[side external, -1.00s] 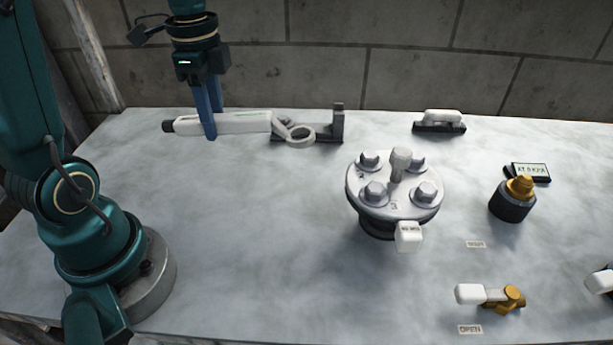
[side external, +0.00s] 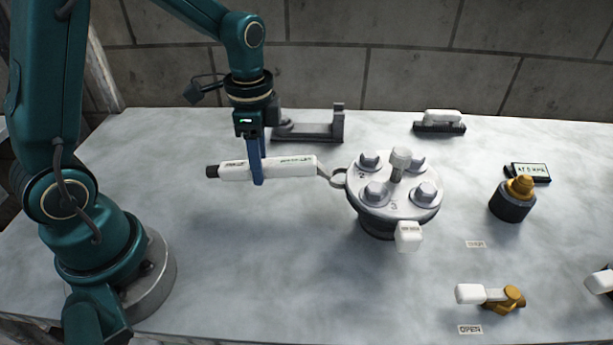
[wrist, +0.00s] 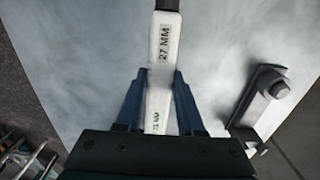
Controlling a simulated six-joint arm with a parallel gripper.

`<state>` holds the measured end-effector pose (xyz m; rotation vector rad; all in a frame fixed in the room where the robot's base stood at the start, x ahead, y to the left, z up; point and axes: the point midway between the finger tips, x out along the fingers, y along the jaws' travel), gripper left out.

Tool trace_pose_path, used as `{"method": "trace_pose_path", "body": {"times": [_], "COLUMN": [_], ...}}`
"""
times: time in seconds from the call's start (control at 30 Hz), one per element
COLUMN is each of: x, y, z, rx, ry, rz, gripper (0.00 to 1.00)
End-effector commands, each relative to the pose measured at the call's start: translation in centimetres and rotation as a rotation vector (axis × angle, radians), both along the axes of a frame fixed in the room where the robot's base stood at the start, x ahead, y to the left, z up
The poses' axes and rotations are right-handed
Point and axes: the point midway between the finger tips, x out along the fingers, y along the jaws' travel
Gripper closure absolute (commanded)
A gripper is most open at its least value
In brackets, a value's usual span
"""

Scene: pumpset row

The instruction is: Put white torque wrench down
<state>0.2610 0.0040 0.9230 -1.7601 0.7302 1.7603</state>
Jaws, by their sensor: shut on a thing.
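The white torque wrench (side external: 292,166) is in my gripper (side external: 258,182), held level by its handle. Its dark end points left and its ring head (side external: 339,178) points right, beside or overlapping the left rim of the bolted round flange (side external: 358,190); I cannot tell if they touch. In the wrist view the wrench (wrist: 165,60), marked 27 MM, lies between the blue fingers of my gripper (wrist: 160,92). The grey cradle (side external: 305,132) at the back stands empty behind the wrench; it also shows in the wrist view (wrist: 258,98).
The flange carries several bolts and a central post (side external: 397,166). A black-and-white block (side external: 440,122) sits at the back right. A brass-topped cylinder (side external: 514,198), a display (side external: 528,172) and a valve with white handle (side external: 490,295) stand right. The front left table is clear.

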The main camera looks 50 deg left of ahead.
Motion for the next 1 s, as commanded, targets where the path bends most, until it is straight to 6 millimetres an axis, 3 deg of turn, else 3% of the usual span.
{"method": "trace_pose_path", "body": {"times": [0.13, 0.4, 0.83, 0.87, 0.9, 0.93, 1.0], "x": [0.3, 0.2, 0.3, 0.3, 0.3, 0.3, 0.3], "y": [-0.5, -0.4, -0.4, -0.4, -0.4, -0.4, -0.4], "z": [-0.6, -4.0, -4.6, -4.6, -4.6, -4.6, -4.6], "rx": [0.000, 0.000, 0.000, 0.001, 0.000, 0.000, 0.000], "ry": [-0.001, 0.001, -0.001, -0.001, -0.001, -0.001, -0.001], "rz": [0.000, 0.001, 0.000, 0.000, 0.000, 0.000, 0.000], "gripper": [1.00, 1.00, 1.00, 0.55, 0.40, 0.33, 0.33]}}
